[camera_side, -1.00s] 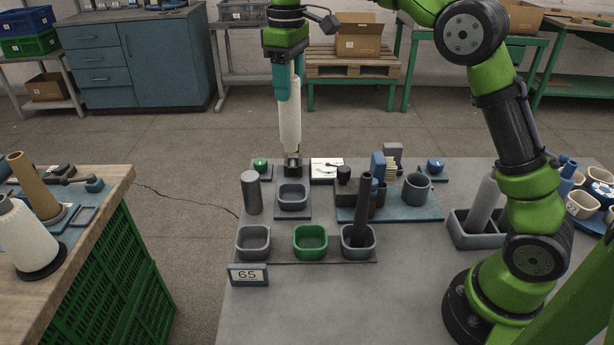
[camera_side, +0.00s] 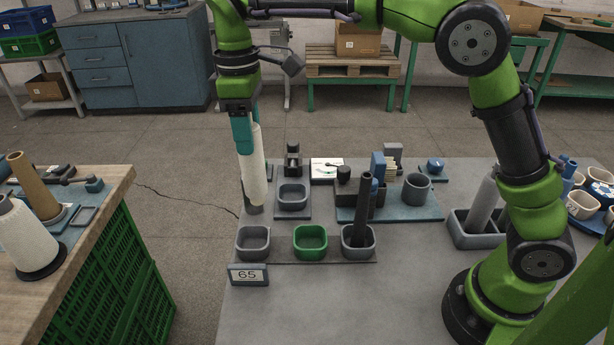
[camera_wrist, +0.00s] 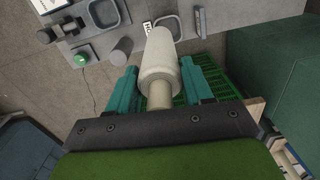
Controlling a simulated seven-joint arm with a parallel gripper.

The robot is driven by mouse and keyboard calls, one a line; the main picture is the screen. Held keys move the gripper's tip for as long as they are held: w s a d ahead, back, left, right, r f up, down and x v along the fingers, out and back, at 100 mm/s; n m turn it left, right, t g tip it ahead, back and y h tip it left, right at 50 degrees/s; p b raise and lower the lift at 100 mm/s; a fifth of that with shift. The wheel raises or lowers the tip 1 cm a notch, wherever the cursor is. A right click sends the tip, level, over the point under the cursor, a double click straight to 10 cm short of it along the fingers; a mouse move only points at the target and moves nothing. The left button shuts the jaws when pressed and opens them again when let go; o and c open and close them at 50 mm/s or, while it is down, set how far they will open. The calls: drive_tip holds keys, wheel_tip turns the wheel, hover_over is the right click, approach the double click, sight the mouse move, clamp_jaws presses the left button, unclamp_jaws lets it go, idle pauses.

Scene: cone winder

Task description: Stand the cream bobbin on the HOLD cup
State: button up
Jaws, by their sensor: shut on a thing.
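A cream bobbin (camera_side: 256,168) hangs nearly upright, slightly tilted, from my gripper (camera_side: 246,135), which is shut on its upper end. In the wrist view, the bobbin (camera_wrist: 161,52) sits between the teal fingers of my gripper (camera_wrist: 162,84). Its lower end is in front of the dark grey cylinder (camera_side: 254,210), mostly hiding it in the side view. An empty grey cup (camera_side: 253,256), an empty green cup (camera_side: 310,254) and a grey cup (camera_side: 346,250) with a dark rod stand in the front row. Another empty grey cup (camera_side: 292,206) stands behind.
A sign (camera_side: 248,275) reading 65 stands before the front-left cup. A blue tray (camera_side: 410,214) with a mug and blocks lies to the right. A grey bin (camera_side: 462,236) holds a tilted grey tube. The front of the grey table is bare.

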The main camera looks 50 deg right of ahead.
sight(245, 189)
drive_tip(key=shift+n, duration=0.4)
drive_tip(key=shift+s+a+f, duration=0.1)
drive_tip(key=shift+a+f, duration=0.3)
drive_tip(key=shift+f, duration=0.7)
drive_tip(key=shift+s+a+f, duration=0.1)
drive_tip(key=shift+a+f, duration=0.35)
drive_tip(key=shift+f, duration=0.7)
drive_tip(key=shift+s+a+f, duration=0.1)
drive_tip(key=shift+a+f, duration=0.3)
drive_tip(key=shift+f, duration=0.9)
drive_tip(key=shift+f, duration=1.45)
drive_tip(key=shift+f, duration=0.75)
